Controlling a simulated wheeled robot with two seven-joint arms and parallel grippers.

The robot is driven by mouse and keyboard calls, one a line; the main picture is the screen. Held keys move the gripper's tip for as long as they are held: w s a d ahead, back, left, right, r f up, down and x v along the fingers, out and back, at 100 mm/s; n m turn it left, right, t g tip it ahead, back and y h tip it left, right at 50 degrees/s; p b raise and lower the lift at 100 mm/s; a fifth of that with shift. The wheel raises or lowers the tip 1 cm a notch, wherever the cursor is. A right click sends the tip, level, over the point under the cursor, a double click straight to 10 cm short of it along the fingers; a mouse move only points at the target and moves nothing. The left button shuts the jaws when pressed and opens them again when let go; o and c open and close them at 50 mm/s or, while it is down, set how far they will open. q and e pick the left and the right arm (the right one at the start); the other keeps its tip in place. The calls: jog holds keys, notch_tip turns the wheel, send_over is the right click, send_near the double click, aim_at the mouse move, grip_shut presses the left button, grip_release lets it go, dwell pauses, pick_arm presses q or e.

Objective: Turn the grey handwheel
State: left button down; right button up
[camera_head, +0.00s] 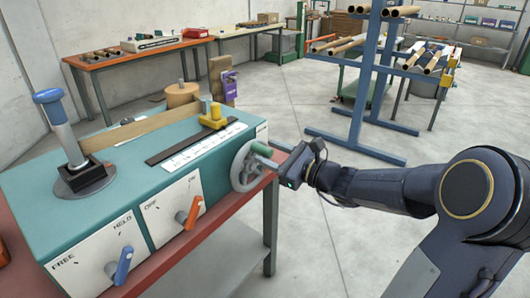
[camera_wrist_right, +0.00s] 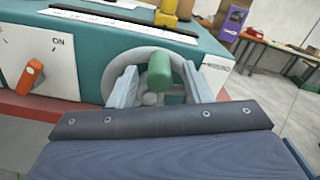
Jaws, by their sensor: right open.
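The grey handwheel (camera_head: 243,176) is mounted on the right end face of the teal winder (camera_head: 100,158). A green handle (camera_head: 262,149) sticks out from its rim. My right gripper (camera_head: 276,160) is at the wheel, coming from the right. In the right wrist view the green handle (camera_wrist_right: 159,73) stands between the two open fingers of my gripper (camera_wrist_right: 160,88), with a gap showing on each side. The wheel (camera_wrist_right: 122,78) shows behind the fingers, its lower part hidden by the gripper body. My left gripper is not in view.
An orange lever (camera_head: 190,213) and a blue lever (camera_head: 123,265) are on the front panels. A post with a blue cap (camera_head: 47,96) stands on top. A blue rack (camera_head: 366,80) with tubes stands behind my right arm. Open floor lies between.

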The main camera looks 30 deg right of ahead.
jog(key=shift+x, duration=1.15)
grip_shut()
